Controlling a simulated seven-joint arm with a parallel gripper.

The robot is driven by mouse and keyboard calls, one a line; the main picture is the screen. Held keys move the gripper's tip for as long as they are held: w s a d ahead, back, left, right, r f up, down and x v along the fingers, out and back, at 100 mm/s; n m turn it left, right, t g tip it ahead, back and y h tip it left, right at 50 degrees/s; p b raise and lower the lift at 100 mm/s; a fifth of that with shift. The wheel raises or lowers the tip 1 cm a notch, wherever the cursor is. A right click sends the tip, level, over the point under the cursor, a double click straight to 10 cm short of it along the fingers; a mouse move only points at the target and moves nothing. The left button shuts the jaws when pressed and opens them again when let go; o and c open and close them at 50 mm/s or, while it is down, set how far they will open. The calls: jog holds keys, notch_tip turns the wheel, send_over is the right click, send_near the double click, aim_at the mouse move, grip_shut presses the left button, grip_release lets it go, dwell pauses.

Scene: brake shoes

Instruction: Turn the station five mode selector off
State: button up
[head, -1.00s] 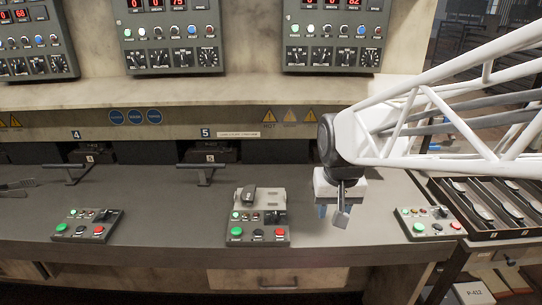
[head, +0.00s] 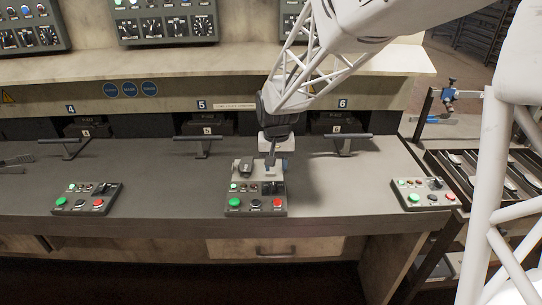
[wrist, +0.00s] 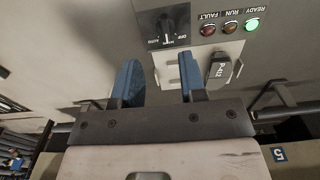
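The station five control box (head: 256,201) sits at the counter's front edge, with green and red buttons. Its mode selector (wrist: 167,24) is a black rotary knob marked OFF and AUTO in the wrist view. I cannot tell for certain which mark it points to. In the head view the selector (head: 273,187) is small, just in front of my gripper. My gripper (wrist: 159,80) is open and empty, its two blue fingers apart behind the box. The selector lies beyond the fingertips, between their lines, and is not gripped. Beside it the green READY lamp (wrist: 252,25) is lit.
A black P-412 piece (wrist: 218,71) lies on the light plate by the right finger in the wrist view. Lever handles (head: 204,142) stand behind. Similar boxes sit left (head: 88,198) and right (head: 425,194). A parts tray (head: 433,160) is at far right.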

aim_at(273, 186)
jog(key=shift+w+a+f, duration=0.35)
jog(key=shift+w+f, duration=0.05)
jog(key=shift+f, duration=3.85)
grip_shut()
